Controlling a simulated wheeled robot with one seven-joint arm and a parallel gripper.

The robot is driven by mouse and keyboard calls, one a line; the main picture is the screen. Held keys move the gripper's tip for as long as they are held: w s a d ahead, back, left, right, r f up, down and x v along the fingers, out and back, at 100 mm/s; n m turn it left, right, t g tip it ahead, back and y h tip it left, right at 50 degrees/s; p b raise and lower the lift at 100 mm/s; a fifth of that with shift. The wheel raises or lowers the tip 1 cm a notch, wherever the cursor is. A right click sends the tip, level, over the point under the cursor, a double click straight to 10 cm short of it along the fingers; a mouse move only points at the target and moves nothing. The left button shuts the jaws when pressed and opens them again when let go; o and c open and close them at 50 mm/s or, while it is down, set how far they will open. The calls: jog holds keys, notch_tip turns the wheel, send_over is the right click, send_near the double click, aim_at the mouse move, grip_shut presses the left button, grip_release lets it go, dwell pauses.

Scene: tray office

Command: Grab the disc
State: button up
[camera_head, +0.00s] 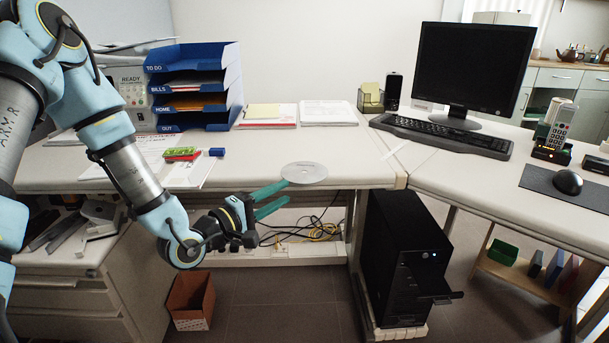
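The disc (306,174) is a flat, round, silvery-grey disc with a small centre hole. It lies at the front edge of the left desk (350,172). My gripper (287,193) has two green fingers and is just left of and below the disc, in front of the desk edge. The fingers are apart with nothing seen between them. The upper fingertip overlaps the disc's left rim in the picture; I cannot tell whether they touch.
A black computer tower (400,255) stands below the desk with its drive tray (437,290) sticking out. A blue letter rack (195,85), papers and a green eraser-like item (182,153) are on the desk. A keyboard (440,135) and monitor (475,65) stand right. Cables hang below.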

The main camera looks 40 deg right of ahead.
aim_at(300, 182)
jog(key=shift+w+d+r, duration=0.1)
jog(key=shift+d, duration=1.6)
jog(key=shift+w+d+r, duration=0.1)
jog(key=shift+d, duration=1.55)
grip_shut()
